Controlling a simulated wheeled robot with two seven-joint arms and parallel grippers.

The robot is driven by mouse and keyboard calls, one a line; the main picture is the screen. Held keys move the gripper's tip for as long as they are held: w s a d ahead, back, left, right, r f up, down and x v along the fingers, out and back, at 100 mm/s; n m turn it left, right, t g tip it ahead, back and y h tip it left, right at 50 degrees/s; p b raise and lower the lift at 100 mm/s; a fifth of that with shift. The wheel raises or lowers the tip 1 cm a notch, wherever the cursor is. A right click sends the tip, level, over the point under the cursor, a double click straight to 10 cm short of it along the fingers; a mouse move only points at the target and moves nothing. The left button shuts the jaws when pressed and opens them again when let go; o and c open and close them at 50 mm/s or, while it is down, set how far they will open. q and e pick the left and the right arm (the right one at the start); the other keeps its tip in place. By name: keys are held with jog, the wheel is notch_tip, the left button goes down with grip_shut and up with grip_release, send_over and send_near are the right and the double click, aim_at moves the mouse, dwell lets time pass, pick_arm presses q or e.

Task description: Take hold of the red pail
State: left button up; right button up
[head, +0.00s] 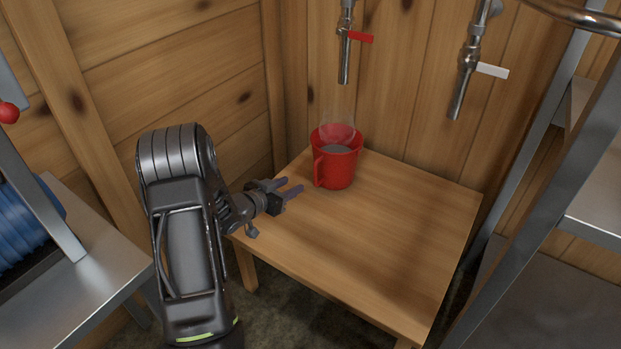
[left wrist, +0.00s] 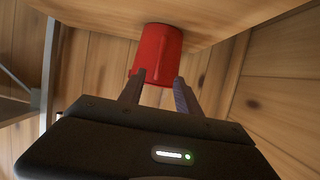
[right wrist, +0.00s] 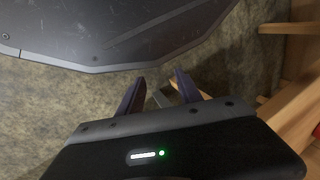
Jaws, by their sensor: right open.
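The red pail (head: 341,166) stands upright on the wooden table (head: 390,237), near its back corner by the walls. Its handle faces left and forward, and faint steam rises from it. My left gripper (head: 291,190) is open and empty, short of the pail on its left side, with its fingers pointing toward it. In the left wrist view the pail (left wrist: 157,50) shows just beyond and between the two fingertips. My right gripper (right wrist: 161,80) is open and empty, low over the floor; it does not show in the head view.
A tap with a red lever (head: 359,37) hangs above the pail, and one with a white lever (head: 491,70) is to its right. A metal frame (head: 535,190) stands right of the table. A metal bench (head: 100,262) with a blue coil (head: 22,226) is at left. The table's front is clear.

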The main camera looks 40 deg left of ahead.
pick_arm(q)
jog(key=b+x, duration=0.5)
jog(key=x, duration=0.9)
jog(key=shift+s+b, duration=0.1)
jog(key=shift+b, duration=0.2)
grip_shut()
dwell(1.1)
